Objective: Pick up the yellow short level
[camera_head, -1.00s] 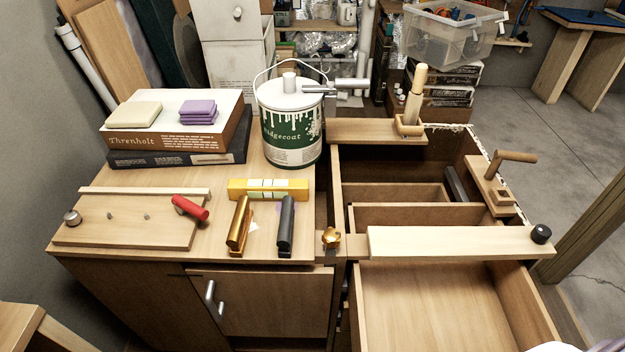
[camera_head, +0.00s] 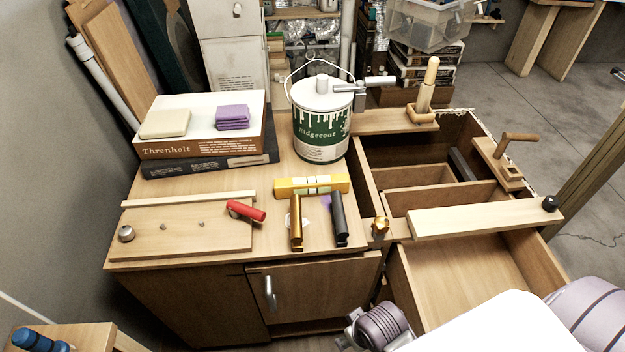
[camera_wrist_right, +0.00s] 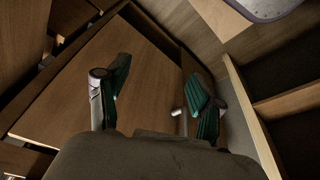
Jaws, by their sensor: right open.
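The yellow short level (camera_head: 311,186) lies flat on the wooden cabinet top in the head view, just in front of the paint can. A gold-orange handled tool (camera_head: 296,222) and a black one (camera_head: 339,219) lie side by side in front of it, close to its front side. My right gripper (camera_wrist_right: 155,92) shows in the right wrist view with its two dark green pads apart and nothing between them. It faces a wooden panel, and the level is not visible there. My left gripper is in neither view.
The green-and-white paint can (camera_head: 322,125) stands behind the level. Stacked boxes (camera_head: 205,140) are at back left. A board with a red-handled item (camera_head: 246,211) lies left. Open drawers (camera_head: 480,272) and a plank (camera_head: 470,219) are right. Bare cabinet top (camera_head: 270,180) lies left of the level.

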